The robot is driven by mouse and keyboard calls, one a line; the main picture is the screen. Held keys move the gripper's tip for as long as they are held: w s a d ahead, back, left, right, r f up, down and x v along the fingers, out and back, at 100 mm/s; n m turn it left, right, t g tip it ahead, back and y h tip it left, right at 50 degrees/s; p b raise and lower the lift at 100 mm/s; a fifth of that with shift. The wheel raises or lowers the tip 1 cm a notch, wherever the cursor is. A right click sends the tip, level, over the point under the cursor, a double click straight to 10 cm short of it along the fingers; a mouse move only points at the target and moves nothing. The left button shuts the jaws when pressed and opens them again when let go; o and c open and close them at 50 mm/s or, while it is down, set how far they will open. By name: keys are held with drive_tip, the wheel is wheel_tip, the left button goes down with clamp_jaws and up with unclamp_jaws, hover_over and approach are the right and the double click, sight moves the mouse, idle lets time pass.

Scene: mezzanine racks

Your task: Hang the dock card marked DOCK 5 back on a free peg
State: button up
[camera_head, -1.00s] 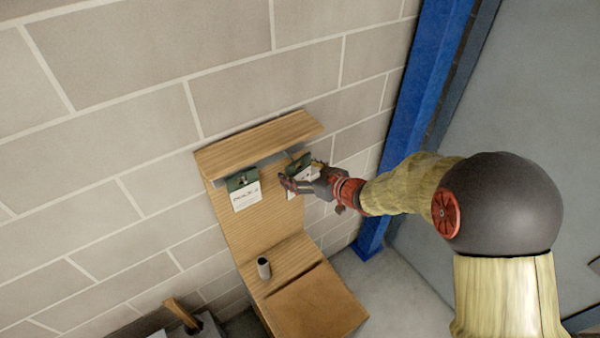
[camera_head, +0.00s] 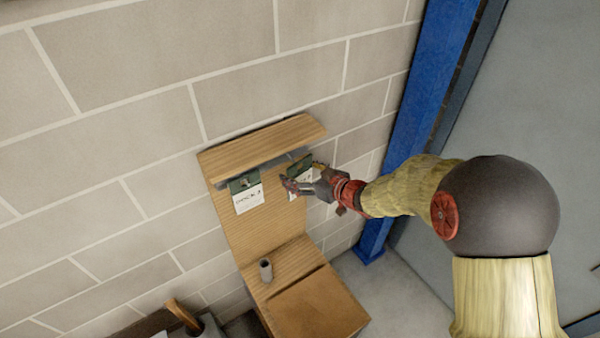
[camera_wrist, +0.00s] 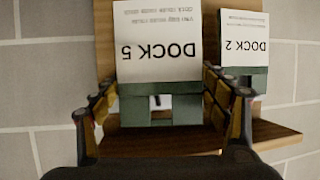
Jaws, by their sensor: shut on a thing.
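The DOCK 5 card (camera_wrist: 158,45) is white with a green top band and appears upside down in the wrist view. My gripper (camera_wrist: 160,88) is shut on it, one finger at each side. In the head view the card (camera_head: 301,166) is at the right of the wooden board, just under its ledge, with my gripper (camera_head: 290,185) in front. A slot shows in its green band; I cannot tell whether a peg is through it. The DOCK 2 card (camera_wrist: 245,45) hangs beside it, also seen in the head view (camera_head: 247,199).
The wooden board (camera_head: 257,226) stands against a block wall, with an overhanging ledge (camera_head: 262,143) above the cards. A small grey cup (camera_head: 266,270) stands on its lower shelf. A blue post (camera_head: 411,110) rises to the right. A wooden-handled tool (camera_head: 183,315) is at lower left.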

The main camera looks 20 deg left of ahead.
drive_tip(key=shift+w+a+f, duration=0.1)
drive_tip(key=shift+w+a, duration=1.2)
drive_tip(key=shift+a, duration=0.3)
idle(1.6)
drive_tip(key=shift+w+a, duration=0.1)
drive_tip(key=shift+c, duration=0.2)
drive_tip(key=shift+c, duration=0.5)
drive_tip(key=shift+w+a+f, duration=0.15)
drive_tip(key=shift+w+a, duration=0.05)
drive_tip(key=shift+a, duration=0.05)
drive_tip(key=c, duration=0.6)
drive_tip(key=shift+a, duration=0.3)
drive_tip(key=shift+w+d, duration=0.15)
drive_tip(key=shift+w, duration=0.1)
drive_tip(key=shift+w+f, duration=0.1)
drive_tip(key=shift+f, duration=0.2)
idle(0.5)
